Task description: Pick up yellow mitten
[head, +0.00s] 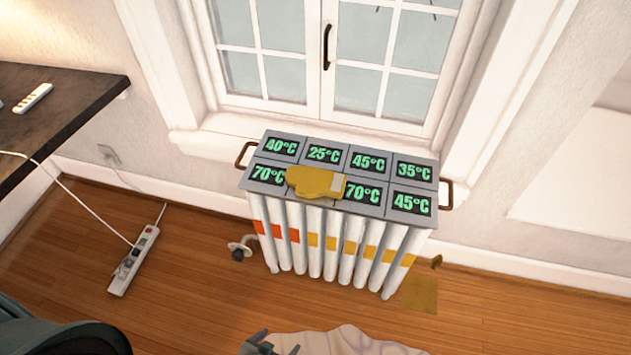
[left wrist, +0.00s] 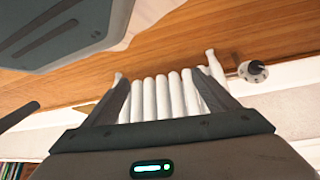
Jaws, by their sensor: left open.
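The yellow mitten (head: 312,182) lies flat on the grey top of the radiator (head: 325,240) in the head view, near its front middle, covering one of the temperature displays. Nothing holds it. My left gripper (head: 270,347) shows only by its tips at the bottom edge of the head view, well below and in front of the radiator. In the left wrist view my left gripper (left wrist: 166,92) is open, with white radiator columns (left wrist: 163,97) seen beyond and between its fingers. The mitten does not show in that view. My right gripper is not in view.
The radiator stands under a window (head: 340,60), with brown side handles (head: 446,193). A dark desk (head: 60,100) with a white remote (head: 33,98) is at left. A power strip (head: 134,262) and cable lie on the wooden floor. A pale crumpled thing (head: 350,342) is at the bottom.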

